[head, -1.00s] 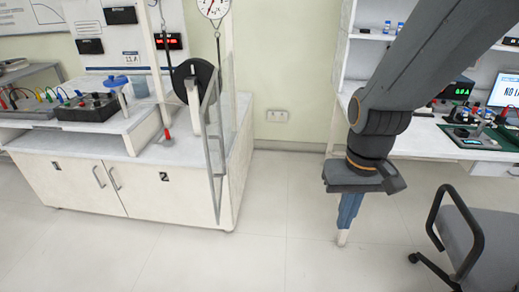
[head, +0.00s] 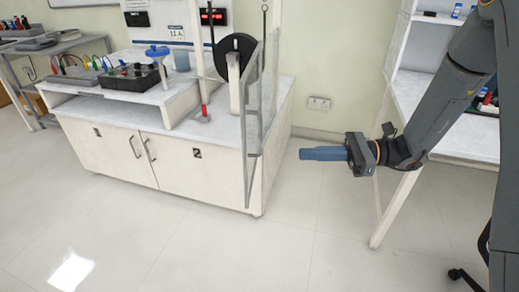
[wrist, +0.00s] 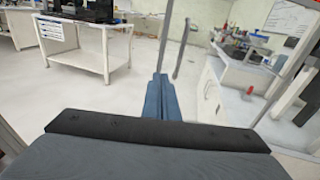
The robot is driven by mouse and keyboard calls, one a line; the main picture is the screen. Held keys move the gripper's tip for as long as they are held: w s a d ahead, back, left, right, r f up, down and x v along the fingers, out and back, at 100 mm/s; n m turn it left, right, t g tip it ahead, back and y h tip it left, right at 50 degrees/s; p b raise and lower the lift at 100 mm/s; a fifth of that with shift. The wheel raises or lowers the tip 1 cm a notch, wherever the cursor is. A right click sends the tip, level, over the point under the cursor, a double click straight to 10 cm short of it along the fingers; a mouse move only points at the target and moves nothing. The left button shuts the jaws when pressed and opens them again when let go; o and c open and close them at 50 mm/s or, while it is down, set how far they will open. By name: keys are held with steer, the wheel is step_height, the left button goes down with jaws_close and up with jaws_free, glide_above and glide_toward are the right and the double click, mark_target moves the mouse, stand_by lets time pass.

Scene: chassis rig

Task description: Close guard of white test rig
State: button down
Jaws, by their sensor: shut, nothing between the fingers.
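The white test rig (head: 190,130) is a white bench with cabinet doors, a post, a black wheel and a red-tipped part on top. Its guard (head: 254,125) is a clear panel in a grey frame at the rig's right end. The guard stands open, with its frame reaching out past the bench's front edge. My gripper (head: 304,154) is shut and empty, to the right of the guard and apart from it, pointing left. In the wrist view my shut blue fingers (wrist: 160,84) point at a thin grey upright bar, probably the guard's frame.
A black box with coloured leads (head: 130,80) sits on the rig bench's left part. Another white bench (head: 455,135) stands on the right, behind my arm. The floor (head: 200,245) in front is clear. A chair's edge shows at the lower right.

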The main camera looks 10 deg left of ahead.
steer(key=w+y, duration=0.1)
steer(key=w, duration=0.1)
steer(key=p, duration=0.2)
glide_toward(247, 145)
steer(key=shift+m+t, duration=0.3)
steer(key=shift+m, duration=0.1)
steer(key=a, duration=0.3)
steer(key=s+a, duration=0.1)
steer(key=a, duration=0.2)
steer(key=shift+s+r, duration=0.15)
steer(key=shift+r, duration=0.05)
steer(key=shift+a, duration=0.15)
steer(key=shift+a, duration=0.15)
